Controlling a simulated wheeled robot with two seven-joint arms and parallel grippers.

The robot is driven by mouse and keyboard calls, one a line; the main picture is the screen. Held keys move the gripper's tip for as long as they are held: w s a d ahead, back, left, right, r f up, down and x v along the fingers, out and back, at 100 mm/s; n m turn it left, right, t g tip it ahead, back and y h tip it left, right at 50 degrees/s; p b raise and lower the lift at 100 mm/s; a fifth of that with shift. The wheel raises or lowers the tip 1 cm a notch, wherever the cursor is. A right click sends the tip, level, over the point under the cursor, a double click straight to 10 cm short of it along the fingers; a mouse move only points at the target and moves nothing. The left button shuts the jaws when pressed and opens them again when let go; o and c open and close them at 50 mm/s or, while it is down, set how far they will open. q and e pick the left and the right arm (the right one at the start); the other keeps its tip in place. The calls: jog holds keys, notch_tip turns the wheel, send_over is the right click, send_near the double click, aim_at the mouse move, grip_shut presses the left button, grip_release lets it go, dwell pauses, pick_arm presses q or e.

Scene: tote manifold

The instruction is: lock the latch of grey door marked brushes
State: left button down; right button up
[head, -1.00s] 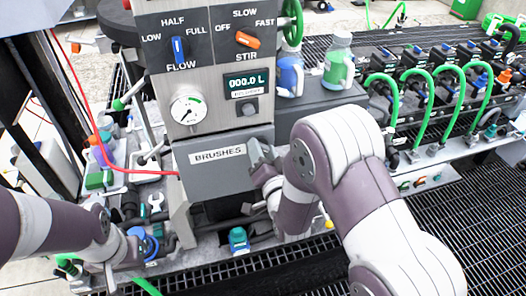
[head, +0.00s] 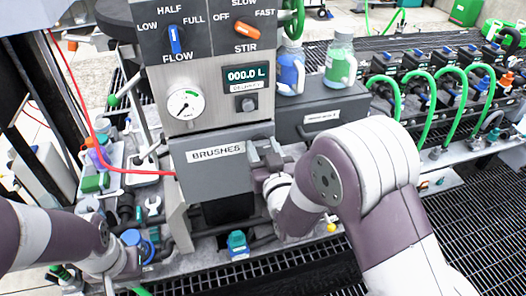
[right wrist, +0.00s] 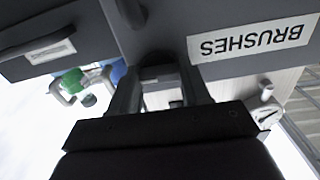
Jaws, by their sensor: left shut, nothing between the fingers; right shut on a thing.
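The grey door marked BRUSHES (head: 225,177) stands upright on the front of the grey cabinet, below the round gauge. Its label also shows upside down in the right wrist view (right wrist: 250,40). My right gripper (head: 264,160) is at the door's right edge. In the right wrist view my right gripper (right wrist: 158,85) has its two fingers around a dark piece, which looks like the latch handle (right wrist: 157,72). The fingers hide much of it, so I cannot tell whether the latch is locked. My left gripper (head: 132,260) is shut and empty, low at the left by the blue-capped fitting.
A dark grey drawer box (head: 312,125) stands right of the door, with blue (head: 290,72) and green (head: 340,62) bottles on it. A red cable (head: 110,167) runs to the door's left side. Green hoses (head: 428,90) line the right. Grating (head: 480,190) covers the lower right.

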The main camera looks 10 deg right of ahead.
jog(key=shift+n, duration=0.3)
jog(key=o, duration=1.1)
jog(key=shift+c, duration=0.2)
jog(key=s, duration=1.2)
jog(key=shift+s+d, duration=0.25)
jog(key=shift+s, duration=0.1)
